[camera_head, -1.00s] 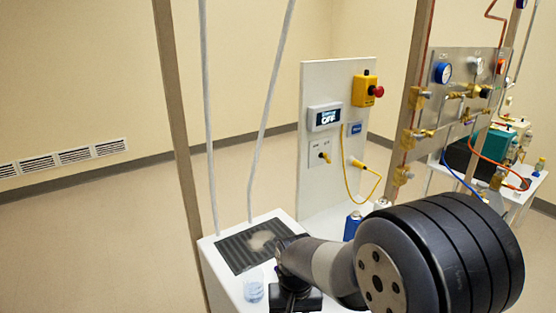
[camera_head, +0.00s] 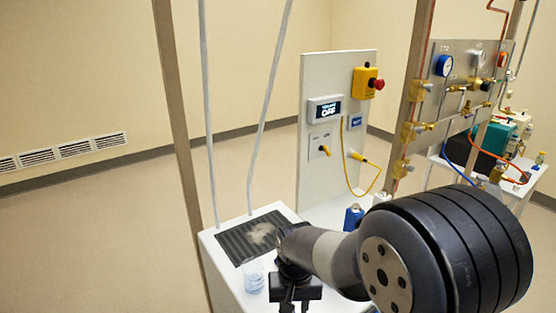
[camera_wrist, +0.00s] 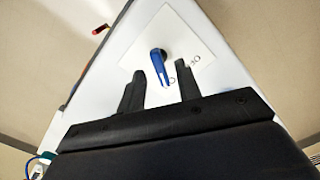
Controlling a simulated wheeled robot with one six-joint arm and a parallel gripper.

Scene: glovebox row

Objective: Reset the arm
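My gripper (camera_wrist: 159,67) is open in the wrist view, its two black fingers apart. A blue lever handle (camera_wrist: 158,55) on a white plate (camera_wrist: 180,45) shows between and beyond the fingertips; I cannot tell whether they touch it. In the head view my arm reaches from the lower right, and my dark gripper (camera_head: 295,298) hangs at the near edge of the white bench (camera_head: 225,275). No object is visibly held, though the fingertips are small and partly cut off there.
A clear beaker (camera_head: 253,278) stands close left of my gripper, near a dark grille (camera_head: 248,238). Behind are a white panel (camera_head: 325,85) with a display reading OFF, a yellow box with a red button (camera_head: 376,84), and a blue item (camera_head: 353,217). Brass fittings stand right.

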